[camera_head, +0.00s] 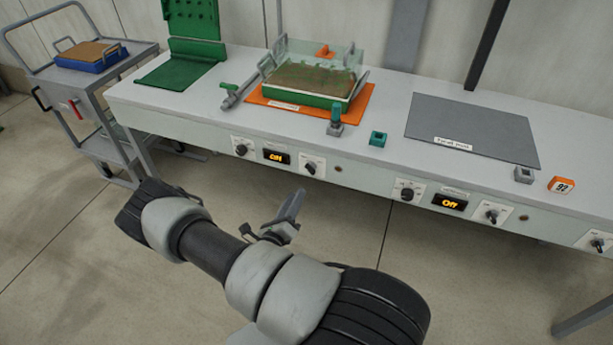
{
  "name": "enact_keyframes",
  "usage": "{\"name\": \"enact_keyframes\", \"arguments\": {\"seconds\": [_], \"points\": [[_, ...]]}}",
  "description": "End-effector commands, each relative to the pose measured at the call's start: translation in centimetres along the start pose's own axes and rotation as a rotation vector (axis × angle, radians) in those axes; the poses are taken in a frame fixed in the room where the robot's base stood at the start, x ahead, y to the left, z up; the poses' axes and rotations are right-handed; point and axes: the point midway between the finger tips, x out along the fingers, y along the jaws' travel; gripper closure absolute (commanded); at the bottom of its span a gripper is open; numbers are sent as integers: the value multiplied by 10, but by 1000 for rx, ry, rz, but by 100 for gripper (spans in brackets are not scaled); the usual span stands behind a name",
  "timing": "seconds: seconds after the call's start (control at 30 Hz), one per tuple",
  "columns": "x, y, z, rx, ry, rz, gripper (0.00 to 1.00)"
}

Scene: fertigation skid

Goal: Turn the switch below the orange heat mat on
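The orange heat mat (362,105) lies on the bench with a green tray (318,98) on it. On the bench front below the mat are a round dial (242,149), a small lit display (277,156) and a switch (311,168) on a white plate. The display's lettering is too small to read surely. The switch has a dark knob; its exact setting is unclear. My gripper (285,218) is in front of and below this panel, apart from the switch. One long grey finger points up; whether the fingers are open is unclear.
A grey mat (473,128) lies to the right, with its own dial (407,193), display reading Off (450,202) and switch (491,214) below. A trolley (82,75) with a blue tray (90,58) stands left. Open floor lies before the bench.

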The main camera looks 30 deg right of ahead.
Motion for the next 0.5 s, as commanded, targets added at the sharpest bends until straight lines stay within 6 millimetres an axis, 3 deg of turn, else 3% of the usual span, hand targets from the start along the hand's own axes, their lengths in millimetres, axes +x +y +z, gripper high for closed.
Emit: {"name": "enact_keyframes", "arguments": {"seconds": [0.3,0.5], "points": [[69,0,-1,3,1,-4,72],[97,0,-1,3,2,-3,72]]}}
